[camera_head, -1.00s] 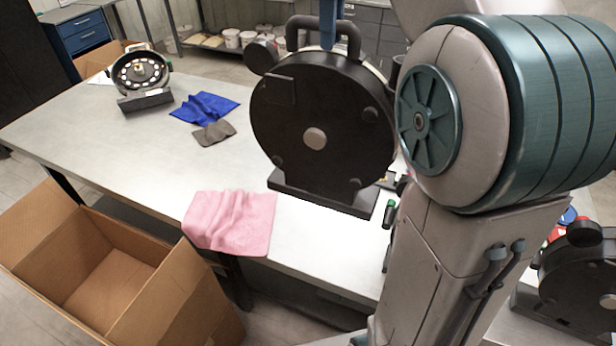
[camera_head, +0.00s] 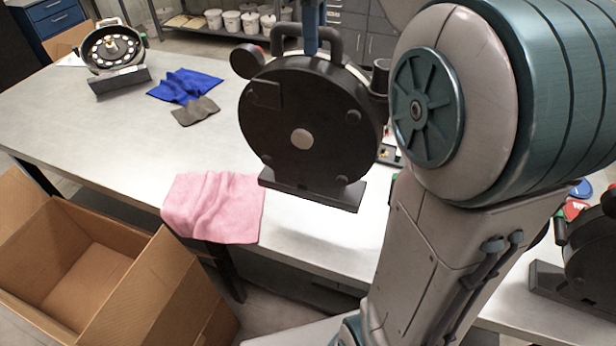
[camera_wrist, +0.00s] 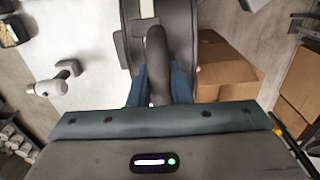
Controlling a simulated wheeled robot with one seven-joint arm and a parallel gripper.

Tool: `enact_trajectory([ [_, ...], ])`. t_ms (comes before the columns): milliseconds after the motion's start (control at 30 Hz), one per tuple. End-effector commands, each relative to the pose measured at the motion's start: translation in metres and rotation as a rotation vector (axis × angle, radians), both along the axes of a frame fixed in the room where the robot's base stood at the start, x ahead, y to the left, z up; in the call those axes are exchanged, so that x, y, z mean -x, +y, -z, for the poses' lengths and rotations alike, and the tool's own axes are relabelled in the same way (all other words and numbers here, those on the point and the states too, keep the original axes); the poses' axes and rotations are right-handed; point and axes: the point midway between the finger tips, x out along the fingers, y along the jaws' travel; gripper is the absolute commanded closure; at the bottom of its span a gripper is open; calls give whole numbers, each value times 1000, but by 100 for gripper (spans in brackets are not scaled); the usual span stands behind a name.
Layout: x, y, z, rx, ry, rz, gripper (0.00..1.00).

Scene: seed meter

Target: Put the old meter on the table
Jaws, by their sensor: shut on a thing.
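A round black seed meter (camera_head: 275,125) with a flat base and a top handle hangs upright from my gripper (camera_head: 312,28). My gripper is shut on the handle (camera_wrist: 157,65), which shows between the blue fingers in the wrist view. The meter appears over the grey table (camera_head: 110,130), near its front edge, right of the pink cloth. I cannot tell how large the gap is under its base. A second meter with an open round face (camera_head: 112,52) stands on the table's far left. A third dark meter (camera_head: 592,255) is partly cut off at the right edge.
A pink cloth (camera_head: 215,205) drapes over the front edge. Blue (camera_head: 185,84) and grey (camera_head: 195,110) cloths lie farther back. An open cardboard box (camera_head: 60,235) stands on the floor at left. The table's left middle is clear. White buckets (camera_head: 232,20) stand behind.

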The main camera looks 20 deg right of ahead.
Motion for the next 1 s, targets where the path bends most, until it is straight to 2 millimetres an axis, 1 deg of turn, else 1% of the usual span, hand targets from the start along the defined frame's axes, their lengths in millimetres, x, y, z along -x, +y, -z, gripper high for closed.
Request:
enact_trajectory([
  [100,0,0,7,0,-7,0,100],
  [367,0,0,12,0,-6,0,100],
  [467,1,0,22,0,-5,0,100],
  [700,1,0,56,-1,-4,0,100],
  [1000,0,0,76,0,-5,0,100],
])
